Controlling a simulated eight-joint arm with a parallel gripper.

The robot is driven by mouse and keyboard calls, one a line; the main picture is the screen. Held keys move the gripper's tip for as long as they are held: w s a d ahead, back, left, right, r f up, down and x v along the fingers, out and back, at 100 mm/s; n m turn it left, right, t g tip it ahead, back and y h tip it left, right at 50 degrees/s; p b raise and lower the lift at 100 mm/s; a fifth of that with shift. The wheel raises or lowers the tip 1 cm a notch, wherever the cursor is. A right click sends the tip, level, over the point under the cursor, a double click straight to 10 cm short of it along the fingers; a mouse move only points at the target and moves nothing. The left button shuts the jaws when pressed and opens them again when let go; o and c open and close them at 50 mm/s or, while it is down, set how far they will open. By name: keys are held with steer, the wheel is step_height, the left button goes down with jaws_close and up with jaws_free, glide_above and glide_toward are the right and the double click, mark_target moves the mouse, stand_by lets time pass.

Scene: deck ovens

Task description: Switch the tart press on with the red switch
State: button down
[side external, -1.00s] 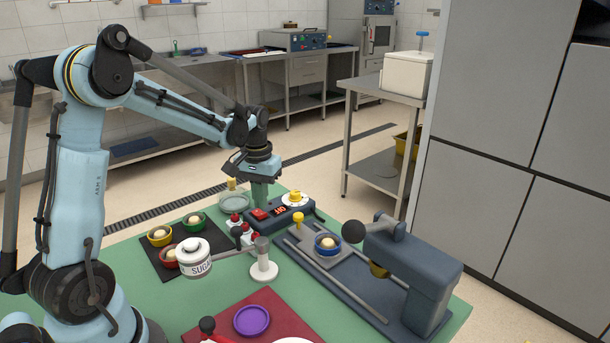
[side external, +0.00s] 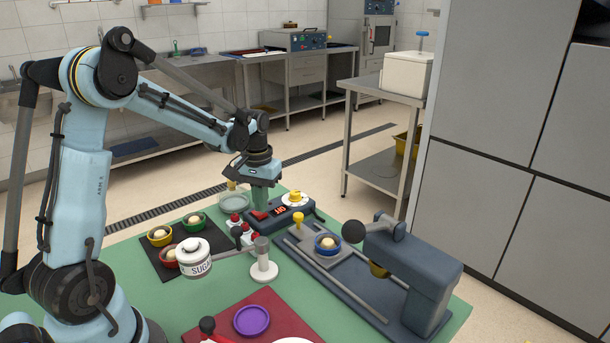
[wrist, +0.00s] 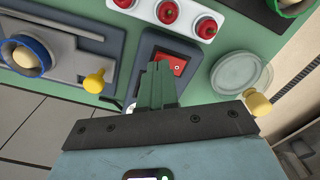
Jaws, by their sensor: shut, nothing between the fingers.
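The red switch (side external: 257,215) is at the left end of a dark control box (side external: 322,216) with a lit red display and a white dial with a yellow knob. My gripper (side external: 261,210) is shut and empty, pointing down over the switch. In the wrist view the closed fingertips (wrist: 159,66) cover part of the red switch (wrist: 179,66); I cannot tell whether they touch it. The switch's position is not clear. The blue-grey tart press (side external: 425,275) stands at the right, with a black-balled lever. A blue mould (side external: 327,251) with dough sits on its sliding plate.
A sugar jar (side external: 194,262) in a holder stands in front. A dark mat (side external: 163,270) carries several dough-filled bowls. A purple plate (side external: 251,321) lies on a red mat.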

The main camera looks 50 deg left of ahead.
steer(key=shift+f, duration=0.55)
steer(key=shift+r, duration=3.5)
steer(key=shift+d+r, duration=0.15)
steer(key=shift+d, duration=0.1)
steer(key=s+d+r+m+t, duration=0.1)
steer(key=s+d+m+t, duration=0.2)
steer(key=d, duration=0.5)
steer(key=s+d+r+m+t, duration=0.1)
steer(key=s+d+m+t, duration=0.2)
steer(key=s+d, duration=0.3)
steer(key=shift+d+t, duration=0.6)
steer(key=shift+d, duration=0.4)
